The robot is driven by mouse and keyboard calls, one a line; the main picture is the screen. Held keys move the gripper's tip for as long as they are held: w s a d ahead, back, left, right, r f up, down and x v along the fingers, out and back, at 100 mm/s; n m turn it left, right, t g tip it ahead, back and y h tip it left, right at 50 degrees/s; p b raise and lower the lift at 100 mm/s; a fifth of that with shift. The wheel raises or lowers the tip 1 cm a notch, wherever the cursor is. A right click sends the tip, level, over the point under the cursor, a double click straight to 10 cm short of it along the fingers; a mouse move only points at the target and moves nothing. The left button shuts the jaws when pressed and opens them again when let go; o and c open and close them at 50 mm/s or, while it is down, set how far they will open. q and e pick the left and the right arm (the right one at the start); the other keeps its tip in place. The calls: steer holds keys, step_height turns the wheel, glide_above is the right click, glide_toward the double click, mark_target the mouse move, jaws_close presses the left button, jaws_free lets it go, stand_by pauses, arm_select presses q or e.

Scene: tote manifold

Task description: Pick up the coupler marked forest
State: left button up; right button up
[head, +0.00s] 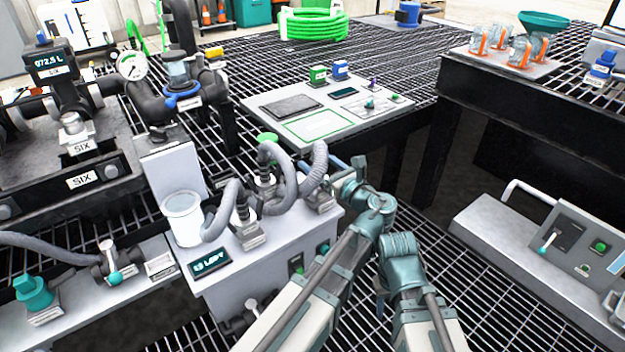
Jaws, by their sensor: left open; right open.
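No label reading forest is legible, so I cannot tell which coupler carries that mark. Grey corrugated hoses (222,210) end in metal couplers (246,232) on top of the white cabinet (285,250). Another hose end with a coupler (112,262) lies on the ledge at the left. A teal-capped fitting (36,293) stands at the lower left. A blue fitting (601,68) with a small label stands at the far right. My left gripper (345,172) is open beside the cabinet's right rear edge, near a hose. My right gripper (381,296) is open, partly hidden, over the grating.
A white cup (183,218) stands on the cabinet's left corner. Plates reading SIX (82,180) mark the left pump block. A panel board (325,112) lies on the grating table behind. A grey control box (560,260) with a handle sits at the right.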

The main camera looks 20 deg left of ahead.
arm_select(q)
jaws_close()
stand_by(1.3)
